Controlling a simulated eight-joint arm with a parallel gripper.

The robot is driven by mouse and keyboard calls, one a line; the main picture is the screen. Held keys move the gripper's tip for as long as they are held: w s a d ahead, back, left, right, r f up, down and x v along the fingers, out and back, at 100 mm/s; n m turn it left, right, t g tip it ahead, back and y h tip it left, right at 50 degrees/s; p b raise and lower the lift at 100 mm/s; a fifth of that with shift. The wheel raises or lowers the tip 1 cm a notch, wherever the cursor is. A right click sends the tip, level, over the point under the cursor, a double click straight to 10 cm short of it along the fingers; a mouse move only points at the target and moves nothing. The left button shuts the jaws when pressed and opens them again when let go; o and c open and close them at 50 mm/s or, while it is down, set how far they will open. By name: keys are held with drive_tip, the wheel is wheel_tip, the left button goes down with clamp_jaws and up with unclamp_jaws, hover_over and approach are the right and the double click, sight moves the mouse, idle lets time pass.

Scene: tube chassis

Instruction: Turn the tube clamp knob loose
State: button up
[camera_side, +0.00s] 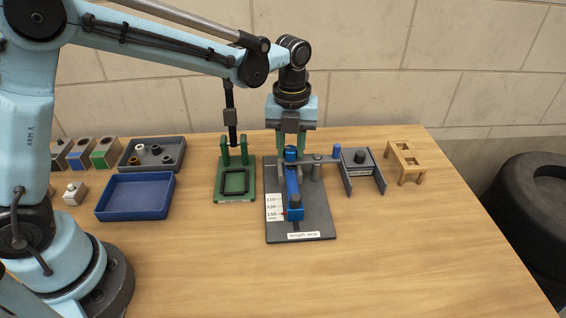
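My gripper (291,147) points straight down over the dark plate labelled "length stop" (316,222). Its two greenish fingers are apart, with their tips at or just above a blue knob (291,154) at the back of the plate. I cannot tell whether they touch the knob. Below it a blue upright body (293,186) runs to a blue block with a dark knob (295,203) beside a white scale. A grey bar (323,159) extends right from the blue knob. Which knob is the tube clamp's is not labelled legibly.
A grey bracket with a dark knob (360,157) and a wooden stand (405,160) are at right. A green fixture (235,190), a blue tray (135,197) and a grey tray with small parts (168,143) are at left. The front table is clear.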

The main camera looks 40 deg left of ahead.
drive_tip(key=shift+c, duration=0.9)
